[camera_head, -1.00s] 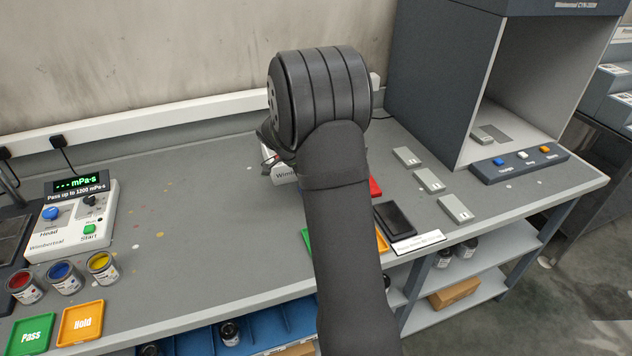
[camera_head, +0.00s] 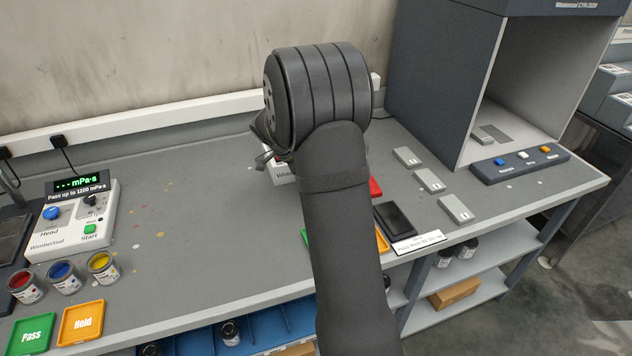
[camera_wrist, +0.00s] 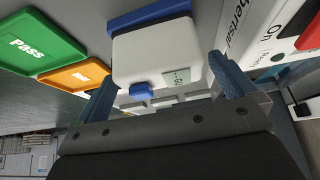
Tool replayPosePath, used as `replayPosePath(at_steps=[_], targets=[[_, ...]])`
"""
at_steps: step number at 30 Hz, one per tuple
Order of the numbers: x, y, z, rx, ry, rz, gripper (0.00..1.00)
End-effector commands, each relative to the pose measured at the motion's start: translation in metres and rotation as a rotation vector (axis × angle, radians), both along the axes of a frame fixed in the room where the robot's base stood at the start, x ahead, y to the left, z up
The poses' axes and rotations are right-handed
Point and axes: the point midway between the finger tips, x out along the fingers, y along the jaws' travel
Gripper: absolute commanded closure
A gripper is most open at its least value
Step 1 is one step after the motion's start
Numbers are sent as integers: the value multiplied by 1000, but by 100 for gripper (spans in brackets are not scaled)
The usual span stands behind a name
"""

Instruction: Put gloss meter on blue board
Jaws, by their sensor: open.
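A white box-shaped device with a small grey display and a blue button, which looks like the gloss meter (camera_wrist: 152,55), lies in the wrist view. A blue strip (camera_wrist: 150,14) runs along its far edge; I cannot tell whether it is part of the meter or the blue board. My gripper (camera_wrist: 165,80) is open, with one blue-grey finger on each side of the meter's near end; I cannot tell how close they are in height. In the head view my gripper (camera_head: 266,152) is mostly hidden behind my arm, and the meter is not visible.
Green Pass tray (camera_wrist: 38,42) and orange tray (camera_wrist: 75,76) lie left of the meter in the wrist view. In the head view, several grey blocks (camera_head: 428,181) and a dark booth (camera_head: 440,70) are right; the bench's left middle is clear.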

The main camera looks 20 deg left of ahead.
Motion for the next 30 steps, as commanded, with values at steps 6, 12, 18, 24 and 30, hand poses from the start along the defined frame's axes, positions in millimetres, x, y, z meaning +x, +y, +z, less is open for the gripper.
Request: replayPosePath(at_steps=[6, 12, 18, 24, 30], targets=[[-17, 18, 43, 1, -3, 3, 0], [-28, 29, 70, 1, -1, 1, 0], [-32, 32, 81, 0, -1, 0, 0], [-32, 32, 81, -1, -1, 0, 0], [-31, 30, 77, -2, 1, -1, 0]])
